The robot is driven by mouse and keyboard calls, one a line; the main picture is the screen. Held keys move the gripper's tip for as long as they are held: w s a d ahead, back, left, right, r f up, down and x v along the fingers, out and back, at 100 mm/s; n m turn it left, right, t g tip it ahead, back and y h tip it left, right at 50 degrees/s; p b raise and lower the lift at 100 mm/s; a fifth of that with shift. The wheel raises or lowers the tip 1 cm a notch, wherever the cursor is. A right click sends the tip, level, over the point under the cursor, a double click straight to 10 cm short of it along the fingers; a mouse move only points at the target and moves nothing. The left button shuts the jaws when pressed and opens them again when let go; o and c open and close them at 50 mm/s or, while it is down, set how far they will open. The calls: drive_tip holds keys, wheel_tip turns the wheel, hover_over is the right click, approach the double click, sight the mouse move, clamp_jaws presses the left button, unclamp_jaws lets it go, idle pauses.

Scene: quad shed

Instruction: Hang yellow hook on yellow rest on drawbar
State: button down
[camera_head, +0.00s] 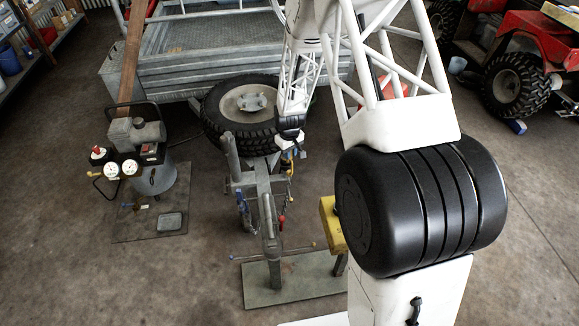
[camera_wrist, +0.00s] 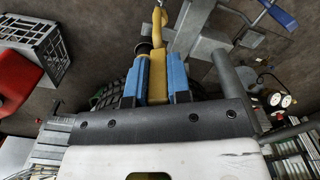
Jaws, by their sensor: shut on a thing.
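My gripper (camera_wrist: 153,82) is shut on the yellow hook (camera_wrist: 157,68), which sits between the two blue finger pads in the wrist view. The hook's curved end (camera_wrist: 158,17) points away from the gripper, toward the top of that view. In the head view my gripper (camera_head: 290,142) is small and partly hidden, above the far part of the grey drawbar (camera_head: 267,205), just right of the spare wheel. I cannot make out the yellow rest for certain. Whether the hook touches the drawbar cannot be told.
The spare wheel (camera_head: 243,112) and trailer (camera_head: 210,50) stand behind the drawbar. A compressor (camera_head: 150,165) is at left. A blue item (camera_head: 242,207) and a red item (camera_head: 281,222) hang along the drawbar. A yellow box (camera_head: 332,222) stands right of it. A red quad (camera_head: 520,70) is far right.

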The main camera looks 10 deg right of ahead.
drive_tip(key=w+d+f+m, duration=0.2)
drive_tip(key=f, duration=0.4)
drive_tip(key=w+d+f+m, duration=0.2)
drive_tip(key=f+m, duration=0.1)
drive_tip(key=f, duration=0.3)
drive_tip(key=s+d+r+n, duration=0.1)
drive_tip(key=s+n, duration=0.3)
drive_tip(key=n, duration=0.5)
drive_tip(key=s+d+r+n, duration=0.1)
drive_tip(key=s+r+n, duration=0.1)
drive_tip(key=s+n, duration=0.3)
drive_tip(key=n, duration=0.3)
drive_tip(key=shift+s+d+r+n, duration=0.2)
drive_tip(key=shift+d+r+n, duration=0.2)
drive_tip(key=shift+a+f, duration=0.2)
drive_tip(key=shift+a, duration=0.05)
drive_tip(key=shift+a+f, duration=0.4)
drive_tip(key=shift+a, duration=0.85)
drive_tip(key=shift+a+f, duration=0.35)
drive_tip(key=shift+a, duration=0.85)
drive_tip(key=shift+a+f, duration=0.4)
drive_tip(key=shift+a, duration=0.85)
